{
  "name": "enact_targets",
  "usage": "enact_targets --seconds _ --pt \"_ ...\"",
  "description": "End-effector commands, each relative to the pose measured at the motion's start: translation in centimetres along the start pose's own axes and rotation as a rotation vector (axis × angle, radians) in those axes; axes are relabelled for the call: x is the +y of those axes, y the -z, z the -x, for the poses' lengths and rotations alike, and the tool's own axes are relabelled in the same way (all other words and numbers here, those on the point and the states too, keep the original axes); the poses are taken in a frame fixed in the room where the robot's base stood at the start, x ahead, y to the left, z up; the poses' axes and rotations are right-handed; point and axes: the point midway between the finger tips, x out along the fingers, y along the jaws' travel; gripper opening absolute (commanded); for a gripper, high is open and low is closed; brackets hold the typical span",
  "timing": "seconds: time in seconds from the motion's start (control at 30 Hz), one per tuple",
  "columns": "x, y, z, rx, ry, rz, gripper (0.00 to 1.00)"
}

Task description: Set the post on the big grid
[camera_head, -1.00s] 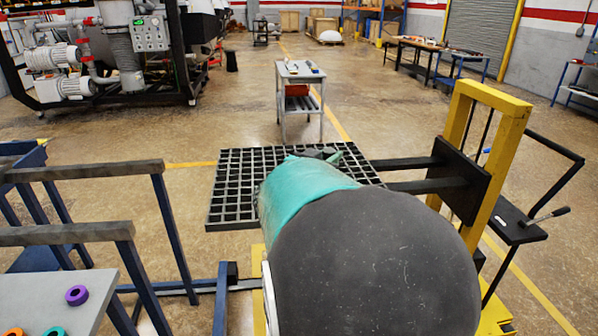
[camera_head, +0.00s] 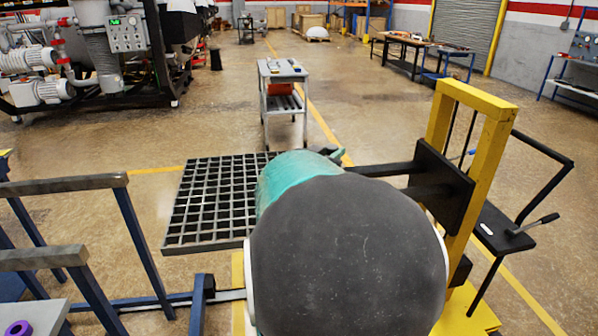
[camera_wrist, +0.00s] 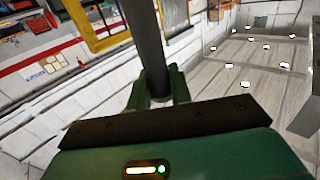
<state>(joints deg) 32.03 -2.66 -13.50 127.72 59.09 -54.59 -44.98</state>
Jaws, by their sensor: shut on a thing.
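The big grid (camera_head: 204,246) is a dark square lattice in the head view. It lies flat on the black forks of a yellow lift, left of centre, and my arm covers its right part. My gripper (camera_wrist: 158,88) is green in the wrist view, with its two fingers shut on a dark, straight post (camera_wrist: 148,45). The post runs from between the fingers to the top edge of that view. In the head view my arm hides the post and nearly all of the gripper, so the gap between post and grid cannot be told.
The yellow lift (camera_head: 468,140) stands at the right, its forks reaching left to the grid. Blue-framed stands with grey rails (camera_head: 65,185) are at the left. A grey trolley (camera_head: 282,85) stands beyond the grid. Open floor lies around the trolley.

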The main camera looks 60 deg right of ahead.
Motion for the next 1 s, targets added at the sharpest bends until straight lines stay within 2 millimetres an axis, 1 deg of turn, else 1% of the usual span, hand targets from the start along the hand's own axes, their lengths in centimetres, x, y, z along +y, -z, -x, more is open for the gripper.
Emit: enact_targets --seconds 0.03,0.27,0.3,0.5,0.77,0.9,1.0 --pt "0.0 -0.6 -1.2 -0.001 -0.007 0.004 0.0" --pt "-0.7 -2.7 -5.8 0.0 -0.005 0.004 0.0" --pt "-0.8 -3.6 -6.3 -0.002 -0.005 0.004 0.0" --pt "-1.2 -6.6 -9.0 0.0 -0.005 0.002 0.0" --pt "-1.4 -8.2 -10.6 0.002 -0.004 -0.001 0.0" --pt "-1.5 -10.4 -10.7 -0.002 -0.003 0.002 0.0" --pt "-1.5 -11.3 -10.7 0.0 -0.003 0.0 0.0"
